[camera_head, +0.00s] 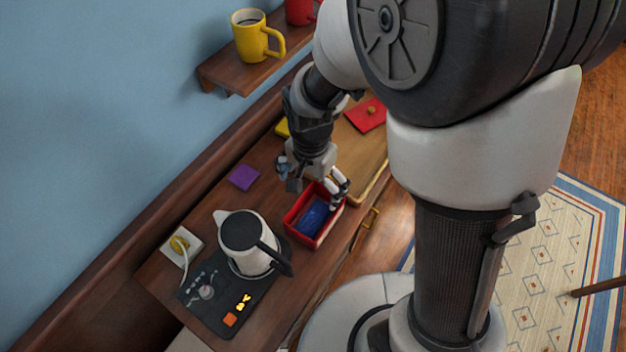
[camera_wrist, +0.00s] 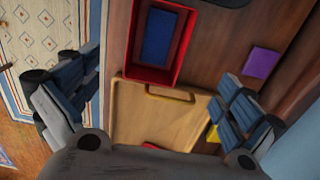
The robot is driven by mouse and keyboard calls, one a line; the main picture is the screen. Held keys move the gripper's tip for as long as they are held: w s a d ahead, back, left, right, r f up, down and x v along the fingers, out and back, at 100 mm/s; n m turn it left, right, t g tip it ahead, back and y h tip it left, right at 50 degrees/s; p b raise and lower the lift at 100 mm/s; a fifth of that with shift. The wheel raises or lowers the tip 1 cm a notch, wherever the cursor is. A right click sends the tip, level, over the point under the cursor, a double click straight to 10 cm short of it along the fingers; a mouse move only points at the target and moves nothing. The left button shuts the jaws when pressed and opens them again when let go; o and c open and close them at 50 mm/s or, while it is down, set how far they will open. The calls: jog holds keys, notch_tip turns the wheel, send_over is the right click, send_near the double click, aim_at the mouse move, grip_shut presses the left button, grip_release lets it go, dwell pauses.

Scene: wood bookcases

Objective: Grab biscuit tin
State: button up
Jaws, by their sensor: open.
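The likely biscuit tin is an open red rectangular box (camera_head: 293,230) on the wooden counter, with a blue item (camera_head: 314,216) lying inside. In the wrist view, the red tin (camera_wrist: 150,76) is at the top centre, and the blue item (camera_wrist: 158,36) shows within it. My gripper (camera_head: 315,186) is over the tin's far end. In the wrist view my gripper (camera_wrist: 155,75) has its fingers spread wide, with nothing between them. I cannot tell its exact height above the rim.
A white kettle (camera_head: 243,245) with a black handle stands on a dark mat (camera_head: 215,310) close to the tin. A purple square (camera_head: 243,178) lies near the wall. The wooden board (camera_wrist: 130,118) is beside the tin. A yellow mug (camera_head: 252,38) sits on the shelf above.

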notch_tip(320, 180, down, 8)
jog(key=shift+f+b, duration=0.25)
jog(key=shift+b, duration=0.95)
jog(key=f, duration=0.1)
jog(key=f+b, duration=0.1)
jog(key=f, duration=0.1)
jog(key=f+b, duration=0.1)
jog(key=f, duration=0.1)
jog(key=shift+w+d+f, duration=0.1)
jog(key=shift+d+f, duration=0.05)
jog(key=shift+d, duration=0.25)
jog(key=shift+c, duration=0.4)
jog(key=c, duration=1.1)
